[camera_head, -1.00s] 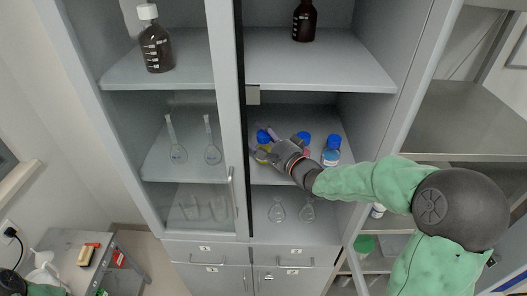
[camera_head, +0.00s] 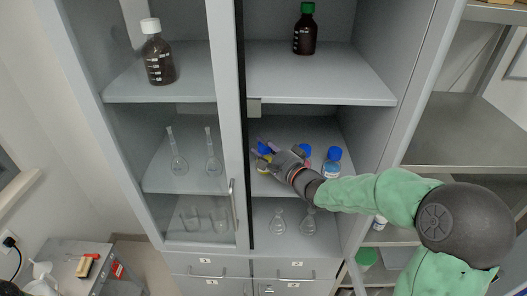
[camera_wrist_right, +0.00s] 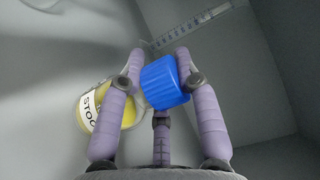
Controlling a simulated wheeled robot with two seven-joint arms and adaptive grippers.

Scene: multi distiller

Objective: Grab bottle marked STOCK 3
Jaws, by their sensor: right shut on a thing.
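My right gripper (camera_head: 272,155) reaches into the middle shelf of the cabinet's right side and is shut on the blue cap (camera_wrist_right: 166,82) of a bottle with yellow liquid (camera_wrist_right: 98,106). In the wrist view a purple finger lies on each side of the cap. The bottle's white label shows "STOC"; its number is hidden. In the head view this yellow bottle (camera_head: 263,166) shows beside the fingers, partly covered by them. I cannot tell whether it still touches the shelf. My left gripper is not in view.
On the same shelf, a bottle with pink liquid (camera_head: 306,155) is partly hidden behind my wrist, and a blue-capped bottle with blue liquid (camera_head: 332,166) stands right of it. Flasks (camera_head: 277,222) stand below. A brown bottle (camera_head: 305,34) stands above. The cabinet side wall is close to my forearm.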

